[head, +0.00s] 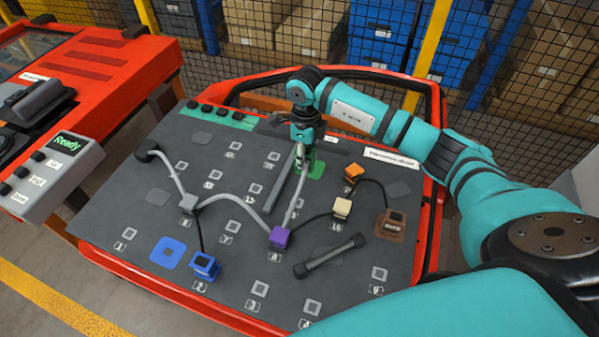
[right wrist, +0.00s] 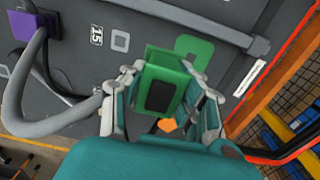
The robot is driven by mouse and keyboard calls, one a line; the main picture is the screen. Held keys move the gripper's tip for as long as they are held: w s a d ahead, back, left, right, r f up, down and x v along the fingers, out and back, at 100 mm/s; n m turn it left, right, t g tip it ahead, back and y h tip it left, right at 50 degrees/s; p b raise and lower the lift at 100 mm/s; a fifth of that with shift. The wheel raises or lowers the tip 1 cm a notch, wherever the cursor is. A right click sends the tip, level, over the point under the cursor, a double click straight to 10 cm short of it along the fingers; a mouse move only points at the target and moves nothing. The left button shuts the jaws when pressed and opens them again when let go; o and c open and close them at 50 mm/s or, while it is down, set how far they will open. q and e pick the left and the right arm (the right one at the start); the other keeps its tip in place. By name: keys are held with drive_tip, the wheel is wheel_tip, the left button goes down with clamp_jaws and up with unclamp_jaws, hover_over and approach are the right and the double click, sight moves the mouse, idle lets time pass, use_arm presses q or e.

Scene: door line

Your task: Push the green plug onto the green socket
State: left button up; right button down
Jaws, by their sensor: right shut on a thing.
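My right gripper (head: 303,152) is over the far middle of the dark board, and its fingers also show in the right wrist view (right wrist: 163,97). It is shut on the green plug (right wrist: 182,66), a green block with a dark face, with a finger on either side. A grey cable (head: 297,190) runs from near the gripper down to the purple block (head: 281,238). The green pad of the green socket (head: 317,170) lies just under and beside the gripper. The pad (right wrist: 188,46) shows behind the plug in the right wrist view; the socket itself is hidden. I cannot tell whether the plug touches it.
A grey bar (head: 284,178) lies left of the gripper, and a dark rod (head: 330,256) lies nearer. Blue (head: 205,265), white (head: 342,208), orange (head: 354,172) and brown (head: 391,224) blocks with cables stand on the board. A red frame (head: 428,235) edges it.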

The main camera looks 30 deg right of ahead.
drive_tip(key=w+d+f+b, duration=0.2)
drive_tip(key=b, duration=0.1)
drive_tip(key=w+d+f+b, duration=0.1)
drive_tip(key=d+f+b, duration=0.1)
drive_tip(key=b, duration=0.1)
drive_tip(key=shift+w+d+f+b, duration=0.1)
drive_tip(key=shift+w+f+b, duration=0.2)
drive_tip(key=shift+w+f, duration=0.1)
drive_tip(key=shift+f+b, duration=0.3)
drive_tip(key=shift+f, duration=0.25)
drive_tip(key=shift+f, duration=0.25)
idle(0.5)
drive_tip(key=shift+f+b, duration=0.65)
drive_tip(key=shift+b, duration=0.1)
